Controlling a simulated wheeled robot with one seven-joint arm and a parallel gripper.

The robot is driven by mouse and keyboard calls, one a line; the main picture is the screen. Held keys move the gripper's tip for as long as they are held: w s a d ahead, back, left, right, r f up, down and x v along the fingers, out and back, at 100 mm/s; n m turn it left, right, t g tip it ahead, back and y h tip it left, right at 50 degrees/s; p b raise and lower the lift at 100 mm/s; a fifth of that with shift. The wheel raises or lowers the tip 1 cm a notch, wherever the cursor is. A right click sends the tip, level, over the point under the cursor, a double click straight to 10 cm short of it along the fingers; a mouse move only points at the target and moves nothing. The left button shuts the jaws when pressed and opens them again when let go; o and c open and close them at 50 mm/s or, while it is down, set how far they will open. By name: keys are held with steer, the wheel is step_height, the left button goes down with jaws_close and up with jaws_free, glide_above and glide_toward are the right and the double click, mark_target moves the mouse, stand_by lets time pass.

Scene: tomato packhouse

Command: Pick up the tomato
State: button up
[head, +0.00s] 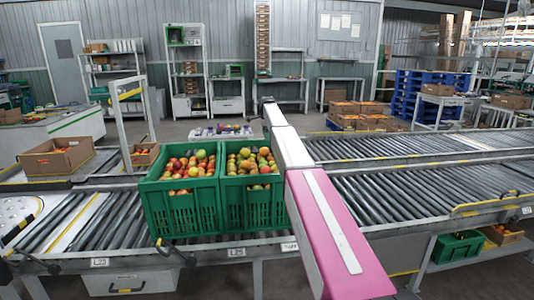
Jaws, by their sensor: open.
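Many red, orange and greenish tomatoes fill two green crates standing side by side on the roller conveyor. The left crate (183,217) holds a heap of tomatoes (185,165). The right crate (250,207) holds another heap of tomatoes (248,160). No single tomato stands apart from the heaps. My pink and white arm reaches up from the bottom right, passing in front of the right crate's right side. My gripper cannot be made out at the arm's far end, so its fingers and anything between them are hidden.
A cardboard box (58,159) of produce sits at the left, with a smaller box (145,154) nearby. Empty rollers (420,195) run to the right of my arm. A second conveyor lies behind. Another green crate (457,246) is on the lower shelf at right.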

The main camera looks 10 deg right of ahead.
mark_target(265, 152)
step_height(265, 152, down, 5)
steer(key=shift+r, duration=0.15)
steer(key=shift+a+f, duration=0.2)
steer(key=shift+f, duration=0.7)
steer(key=shift+a+f, duration=0.15)
steer(key=shift+f, duration=0.8)
steer(key=shift+a+f, duration=0.2)
steer(key=shift+f, duration=0.7)
steer(key=c, duration=0.8)
